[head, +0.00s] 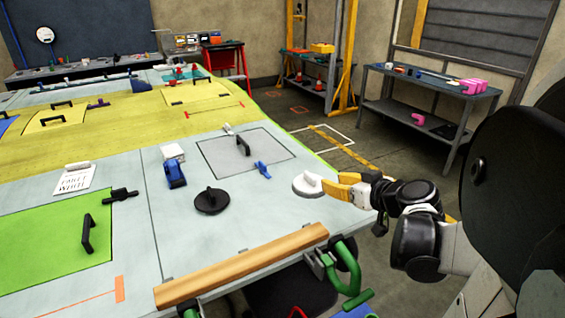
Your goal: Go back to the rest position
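My gripper (333,182) reaches in from the right with its yellow fingers low at the right edge of the light wing panel. The two fingers look parted, with nothing clearly between them. A white round pad with a raised handle (308,185) sits on the panel just left of the fingertips. The fingertips overlap its right side in this view, so I cannot tell whether they touch it. My dark wrist joints (415,205) are beyond the panel's edge.
The wing panel (225,225) carries a black round pad (212,201), blue clamps (175,175) and a wooden bar (245,265) along its near edge. A green clamp (343,270) juts out there. A workbench (425,110) stands back right, with open floor before it.

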